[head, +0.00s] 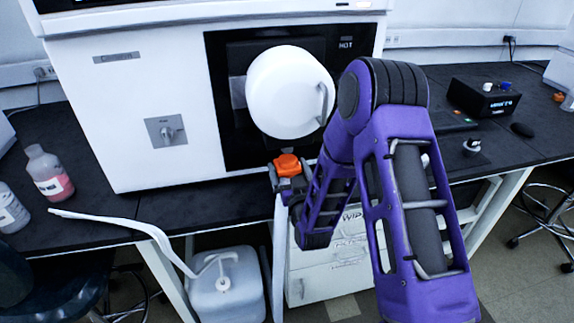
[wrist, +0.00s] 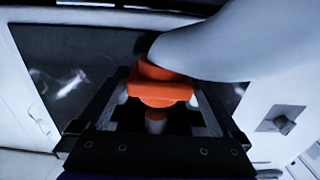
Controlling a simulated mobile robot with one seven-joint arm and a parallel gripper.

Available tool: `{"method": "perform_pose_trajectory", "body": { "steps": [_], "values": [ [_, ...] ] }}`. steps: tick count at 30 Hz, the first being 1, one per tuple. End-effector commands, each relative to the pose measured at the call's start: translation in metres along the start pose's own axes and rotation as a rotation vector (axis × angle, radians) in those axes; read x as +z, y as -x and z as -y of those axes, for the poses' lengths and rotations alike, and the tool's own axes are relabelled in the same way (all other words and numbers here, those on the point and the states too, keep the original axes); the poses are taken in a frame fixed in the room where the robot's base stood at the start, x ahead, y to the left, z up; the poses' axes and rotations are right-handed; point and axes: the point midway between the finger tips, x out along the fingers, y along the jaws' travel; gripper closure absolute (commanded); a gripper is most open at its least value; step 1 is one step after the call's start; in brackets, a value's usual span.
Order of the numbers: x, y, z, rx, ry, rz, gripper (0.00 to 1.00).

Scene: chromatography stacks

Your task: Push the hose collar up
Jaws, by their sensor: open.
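The orange hose collar (head: 287,165) is just below the round white part (head: 290,92) on the instrument front. My gripper (head: 289,184) is at the collar, low and close under it. In the wrist view the collar (wrist: 163,88) sits between the two dark fingers of my gripper (wrist: 162,105), with a finger on each side. A short pale stem (wrist: 156,121) shows below the collar. The jaws are open around the collar; whether a finger touches it I cannot tell. A smooth white curved body (wrist: 235,40) hides part of the view above the collar.
The white instrument (head: 130,110) stands on the dark bench (head: 195,203). Bottles (head: 48,172) stand at the left, a white hose (head: 120,222) hangs over the front edge, and a container (head: 228,285) sits below. A black device (head: 483,97) stands at the right.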

Motion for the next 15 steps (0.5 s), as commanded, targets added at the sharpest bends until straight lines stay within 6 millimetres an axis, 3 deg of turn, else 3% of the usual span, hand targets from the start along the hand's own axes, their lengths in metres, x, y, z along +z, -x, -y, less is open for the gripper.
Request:
{"method": "perform_pose_trajectory", "body": {
  "steps": [5,14,15],
  "values": [
    [0.0001,-0.0135,0.0001,0.000,0.000,-0.001,0.00],
    [0.0003,-0.0152,0.0002,0.000,0.000,0.001,0.00],
    [0.0003,-0.0152,0.0001,0.000,0.000,0.001,0.07]
  ]
}}
